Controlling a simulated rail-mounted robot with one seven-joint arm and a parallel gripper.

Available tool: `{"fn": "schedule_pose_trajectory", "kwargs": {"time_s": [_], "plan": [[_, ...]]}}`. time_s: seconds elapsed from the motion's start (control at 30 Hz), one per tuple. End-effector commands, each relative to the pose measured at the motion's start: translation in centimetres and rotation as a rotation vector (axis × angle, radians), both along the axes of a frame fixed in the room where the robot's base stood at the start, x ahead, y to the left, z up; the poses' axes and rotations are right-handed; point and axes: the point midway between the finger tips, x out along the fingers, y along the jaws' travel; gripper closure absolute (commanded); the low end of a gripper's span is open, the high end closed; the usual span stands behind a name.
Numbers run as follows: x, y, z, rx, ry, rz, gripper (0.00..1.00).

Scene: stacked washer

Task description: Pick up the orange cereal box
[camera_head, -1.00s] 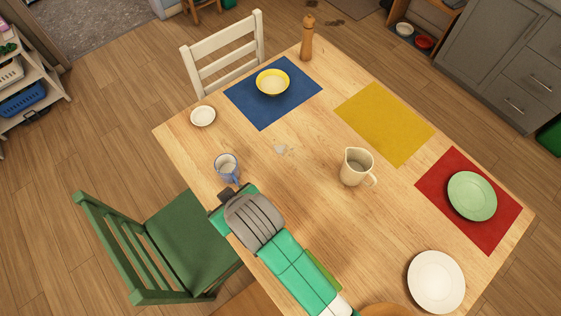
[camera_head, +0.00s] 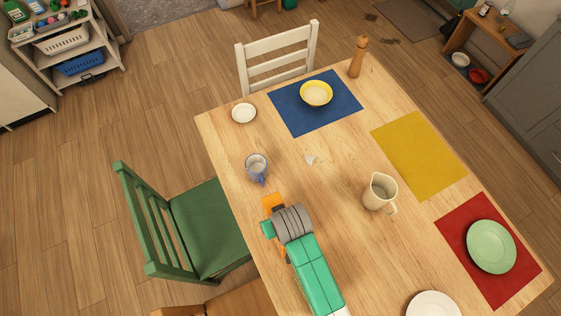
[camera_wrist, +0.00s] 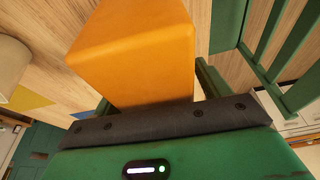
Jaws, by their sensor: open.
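The orange cereal box (camera_head: 273,202) shows in part in the head view, near the table's left edge, mostly hidden by my gripper (camera_head: 270,219). In the wrist view the plain orange box (camera_wrist: 135,45) fills the upper middle, very close to the palm. There my gripper (camera_wrist: 155,92) is open, with a dark green finger on each side of the box. I cannot tell whether either finger touches it.
A cream pitcher (camera_head: 380,192) stands to the right. A green chair (camera_head: 205,230) is beside the table's left edge. The wood between mug and pitcher is mostly clear.

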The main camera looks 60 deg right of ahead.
Motion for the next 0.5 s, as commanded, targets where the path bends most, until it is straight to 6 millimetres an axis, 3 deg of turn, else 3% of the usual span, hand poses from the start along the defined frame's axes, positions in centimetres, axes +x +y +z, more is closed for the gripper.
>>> {"fn": "schedule_pose_trajectory", "kwargs": {"time_s": [0.5], "plan": [[0.1,-0.06,-0.47,0.0,0.0,0.0,0.25]]}}
